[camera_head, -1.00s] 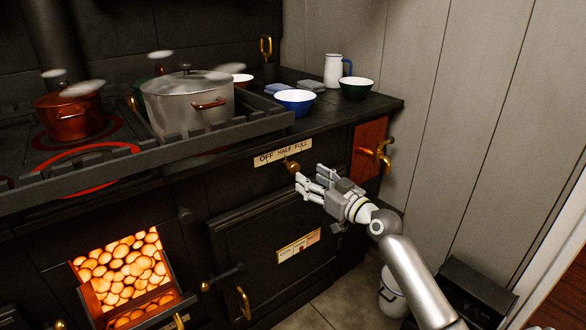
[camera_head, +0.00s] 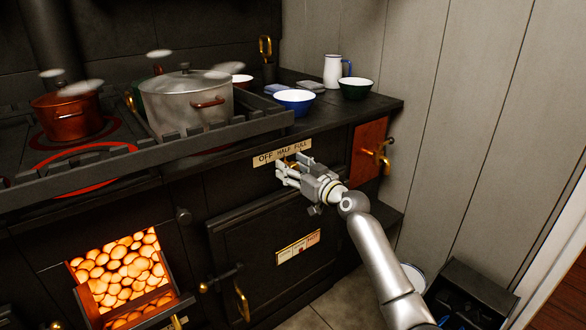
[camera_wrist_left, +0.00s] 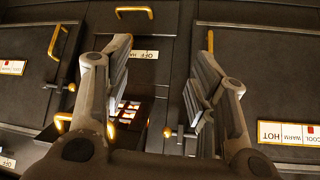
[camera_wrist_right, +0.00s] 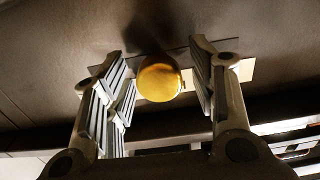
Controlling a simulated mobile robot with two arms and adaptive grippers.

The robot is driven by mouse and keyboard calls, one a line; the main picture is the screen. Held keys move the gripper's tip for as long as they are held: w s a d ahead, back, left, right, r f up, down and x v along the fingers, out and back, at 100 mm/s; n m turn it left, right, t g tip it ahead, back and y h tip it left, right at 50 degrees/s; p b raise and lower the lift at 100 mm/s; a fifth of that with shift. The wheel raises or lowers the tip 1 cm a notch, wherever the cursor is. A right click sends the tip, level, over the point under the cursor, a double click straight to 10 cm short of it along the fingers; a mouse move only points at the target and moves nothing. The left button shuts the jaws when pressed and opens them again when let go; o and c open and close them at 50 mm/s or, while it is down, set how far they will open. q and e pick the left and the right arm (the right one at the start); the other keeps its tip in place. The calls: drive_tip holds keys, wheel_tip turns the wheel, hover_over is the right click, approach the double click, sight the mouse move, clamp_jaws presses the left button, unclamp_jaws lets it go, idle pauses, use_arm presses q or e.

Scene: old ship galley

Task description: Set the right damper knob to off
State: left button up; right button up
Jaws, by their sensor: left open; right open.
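The right damper knob is a small round brass knob (camera_wrist_right: 158,78) on the stove front, between the open fingers of my right gripper (camera_wrist_right: 160,85) in the right wrist view, with a gap on each side. In the head view my right gripper (camera_head: 282,172) is at the knob and mostly covers it. The cream label plate (camera_head: 282,152) above it reads OFF, HALF, FULL. Which mark the knob points to cannot be told. My left gripper (camera_wrist_left: 160,85) shows only in the left wrist view, open and empty in front of the stove doors.
A grey pot (camera_head: 187,105) and a copper pot (camera_head: 72,118) stand on the stove behind a rail. A blue bowl (camera_head: 294,102) sits on the top. Brass taps (camera_head: 380,152) stick out at right. The firebox (camera_head: 120,268) glows at lower left.

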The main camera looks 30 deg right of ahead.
sight(265, 170)
drive_tip(key=shift+c, duration=0.4)
clamp_jaws()
drive_tip(key=a+p, duration=0.2)
drive_tip(key=a, duration=0.1)
drive_tip(key=a+p, duration=0.2)
drive_tip(key=shift+s+a+r, duration=0.1)
drive_tip(key=shift+s+a, duration=0.15)
drive_tip(key=shift+a, duration=0.5)
use_arm(q)
drive_tip(key=s+a+f+g+y, duration=0.1)
drive_tip(key=s+a+f+g, duration=0.1)
drive_tip(key=s, duration=0.5)
drive_tip(key=f+g, duration=0.1)
drive_tip(key=g, duration=0.1)
drive_tip(key=shift+f+g, duration=0.25)
drive_tip(key=shift+g, duration=0.05)
use_arm(e)
drive_tip(key=shift+f, duration=0.25)
use_arm(q)
drive_tip(key=shift+a, duration=0.1)
